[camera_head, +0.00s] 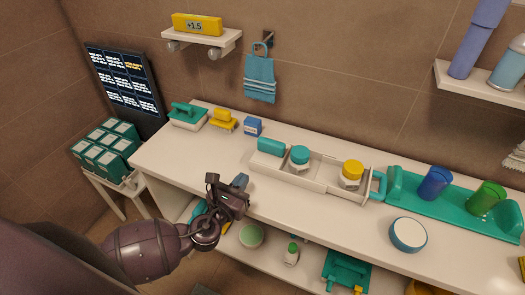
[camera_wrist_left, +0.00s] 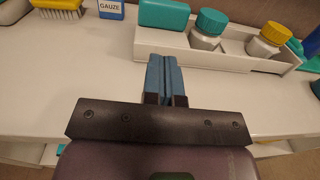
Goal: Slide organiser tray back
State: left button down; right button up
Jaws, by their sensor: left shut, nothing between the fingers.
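The organiser tray (camera_head: 322,186) is a long white open box on the white counter, with a teal handle (camera_head: 378,186) at its right end. It holds a teal block (camera_head: 270,146), a jar with a teal lid (camera_head: 300,157) and a jar with a yellow lid (camera_head: 351,173). My left gripper (camera_head: 241,181) is over the counter, in front of the tray's left end. In the left wrist view its blue fingers (camera_wrist_left: 166,80) are shut with nothing between them, and their tips appear close to the tray's front wall (camera_wrist_left: 190,53); contact cannot be told. My right gripper is not in view.
Left of the tray are a gauze box (camera_head: 253,126), a yellow brush (camera_head: 223,121) and a teal-topped item (camera_head: 187,116). A teal rack (camera_head: 455,205) with cups stands right, and a round blue-rimmed container (camera_head: 408,235) is in front. A lower shelf (camera_head: 270,258) holds more items.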

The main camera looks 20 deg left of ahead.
aim_at(267, 147)
pick_arm(q)
jog(key=w, duration=0.8)
jog(key=w+d, duration=0.1)
jog(key=w, duration=0.3)
jog(key=shift+w+p, duration=0.15)
jog(key=shift+p, duration=0.15)
jog(key=w, duration=0.1)
jog(key=w+b, duration=0.1)
jog(key=w, duration=0.3)
jog(key=shift+d+f+b, duration=0.1)
jog(key=shift+d+b, duration=0.15)
jog(key=shift+b, duration=0.05)
jog(key=shift+w, duration=0.55)
jog(key=shift+s, duration=0.1)
